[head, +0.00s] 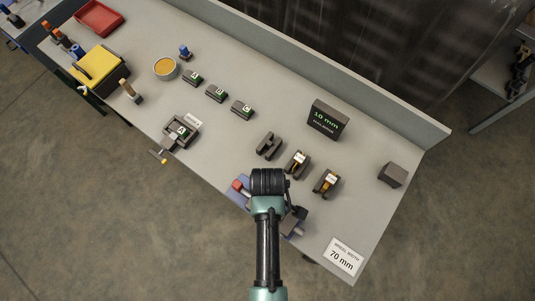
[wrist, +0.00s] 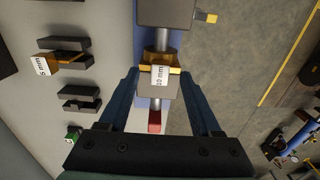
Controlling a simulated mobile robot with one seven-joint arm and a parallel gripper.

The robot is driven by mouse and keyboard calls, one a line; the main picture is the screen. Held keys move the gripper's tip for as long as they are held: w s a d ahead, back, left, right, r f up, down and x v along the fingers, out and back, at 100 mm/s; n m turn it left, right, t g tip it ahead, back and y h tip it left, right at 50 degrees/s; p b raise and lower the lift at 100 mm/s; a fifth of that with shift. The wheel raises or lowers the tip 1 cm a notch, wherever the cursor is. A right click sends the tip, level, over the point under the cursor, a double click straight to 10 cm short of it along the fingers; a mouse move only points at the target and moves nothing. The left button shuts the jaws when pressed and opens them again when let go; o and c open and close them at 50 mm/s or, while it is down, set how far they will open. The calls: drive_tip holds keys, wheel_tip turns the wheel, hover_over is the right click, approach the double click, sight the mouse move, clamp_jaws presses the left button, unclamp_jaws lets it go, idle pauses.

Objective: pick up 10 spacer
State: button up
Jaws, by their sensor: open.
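In the wrist view, a brass spacer (wrist: 160,59) sits on a grey rod, against a pale grey block (wrist: 157,84) labelled "10 mm". My gripper (wrist: 160,76) is open, with one dark blue finger on each side of the spacer and block. Gaps show between the fingers and these parts. The rod runs from a larger grey block (wrist: 165,12) towards a red end piece (wrist: 155,122).
Two dark holders carry brass spacers (head: 297,162) (head: 327,182); another holder (head: 268,146) beside them is empty. A black "10 mm" sign block (head: 328,120) stands behind. A dark block (head: 392,174) is at the right. The bench's front edge is close to the fixture.

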drive_tip(key=shift+f, duration=0.45)
clamp_jaws()
idle(0.3)
